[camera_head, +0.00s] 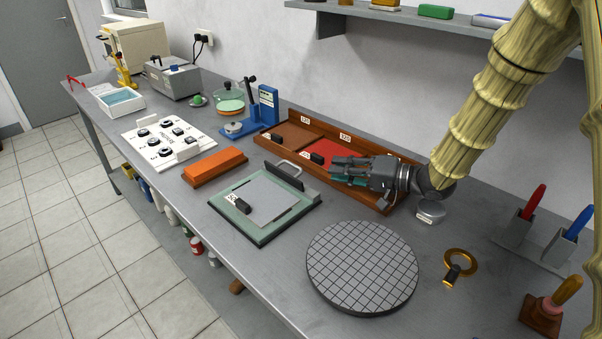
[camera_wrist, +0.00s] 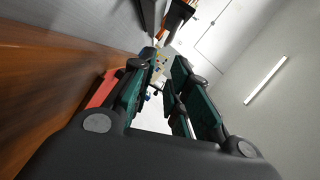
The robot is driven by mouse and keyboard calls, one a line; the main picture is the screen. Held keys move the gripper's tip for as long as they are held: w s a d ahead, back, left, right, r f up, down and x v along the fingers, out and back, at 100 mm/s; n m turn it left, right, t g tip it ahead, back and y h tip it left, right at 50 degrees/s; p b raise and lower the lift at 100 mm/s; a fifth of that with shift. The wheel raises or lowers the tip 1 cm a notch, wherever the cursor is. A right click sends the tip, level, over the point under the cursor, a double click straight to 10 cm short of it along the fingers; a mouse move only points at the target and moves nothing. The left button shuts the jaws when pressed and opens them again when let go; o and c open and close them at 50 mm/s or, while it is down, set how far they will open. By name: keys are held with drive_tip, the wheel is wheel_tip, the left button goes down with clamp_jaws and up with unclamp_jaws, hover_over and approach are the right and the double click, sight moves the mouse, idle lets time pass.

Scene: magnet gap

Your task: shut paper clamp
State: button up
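The paper clamp is most likely the green-edged board (camera_head: 243,234) in the middle of the bench, with a pale grey sheet (camera_head: 262,202) on it. A dark bar (camera_head: 284,177) stands tilted up along its far edge, with a bent metal handle (camera_head: 291,166) beside it.
The wooden tray (camera_head: 385,204) has a red section (camera_head: 329,152) under and beside my gripper. A round gridded plate (camera_head: 362,266) lies in front of it. An orange block (camera_head: 214,167) is left of the clamp.

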drive_tip(key=shift+s+a+f+y, duration=0.1)
drive_tip(key=shift+s+a+y, duration=0.05)
drive_tip(key=shift+s+y, duration=0.15)
drive_tip(key=shift+w+a+g, duration=0.1)
drive_tip(key=shift+a+g, duration=0.2)
drive_tip(key=shift+a, duration=0.2)
drive_tip(key=x, duration=1)
clamp_jaws()
